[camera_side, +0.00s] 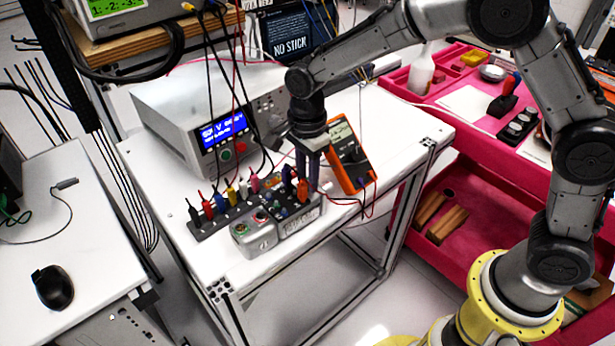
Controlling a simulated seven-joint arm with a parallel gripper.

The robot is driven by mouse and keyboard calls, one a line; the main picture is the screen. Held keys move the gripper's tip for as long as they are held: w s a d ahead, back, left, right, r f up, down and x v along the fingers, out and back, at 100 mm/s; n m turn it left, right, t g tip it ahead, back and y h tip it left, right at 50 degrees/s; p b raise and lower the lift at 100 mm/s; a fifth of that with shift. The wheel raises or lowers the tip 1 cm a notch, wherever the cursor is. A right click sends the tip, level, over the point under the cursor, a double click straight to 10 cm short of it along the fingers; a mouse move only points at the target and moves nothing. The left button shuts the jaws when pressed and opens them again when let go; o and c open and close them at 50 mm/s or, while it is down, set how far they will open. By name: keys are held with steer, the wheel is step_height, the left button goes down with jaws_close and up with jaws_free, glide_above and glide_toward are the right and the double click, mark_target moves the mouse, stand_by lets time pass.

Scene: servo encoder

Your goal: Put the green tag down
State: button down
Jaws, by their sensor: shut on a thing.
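My gripper (311,186) points straight down at the right end of the dark rack of coloured plugs (213,226). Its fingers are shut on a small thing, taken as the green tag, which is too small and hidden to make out. An orange clip or plug (303,191) stands close beside the fingers on their left. Whether the fingertips or the held thing touch the rack cannot be told. In front of the rack are a grey box with buttons (253,236) and a dark block with small parts (296,218).
A white power supply with a blue display (215,130) stands behind the rack. An orange multimeter (350,155) is right of my gripper, with leads trailing on the white table (400,128). Cables hang over the rack. The table's right part is clear. A pink cart (480,215) stands beyond.

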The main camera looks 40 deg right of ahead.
steer(key=shift+f, duration=0.3)
steer(key=shift+f, duration=0.15)
steer(key=c, duration=0.6)
jaws_free()
step_height(320, 180, up, 12)
steer(key=s+d+r+n+t, duration=0.1)
steer(key=s+d+r+n, duration=0.3)
steer(key=s+d+r, duration=0.15)
steer(key=s+d+n+t, duration=0.1)
steer(key=s+d+n, duration=0.1)
steer(key=s+n, duration=0.2)
steer(key=s+d+f+n+t, duration=0.1)
steer(key=s+d+n+t, duration=0.1)
steer(key=s+n, duration=0.3)
steer(key=s+d+n+t, duration=0.1)
steer(key=s+d+n, duration=0.3)
steer(key=s, duration=0.7)
steer(key=shift+d+f+n+t, duration=0.15)
steer(key=shift+f+n+t, duration=0.15)
steer(key=shift+n, duration=0.3)
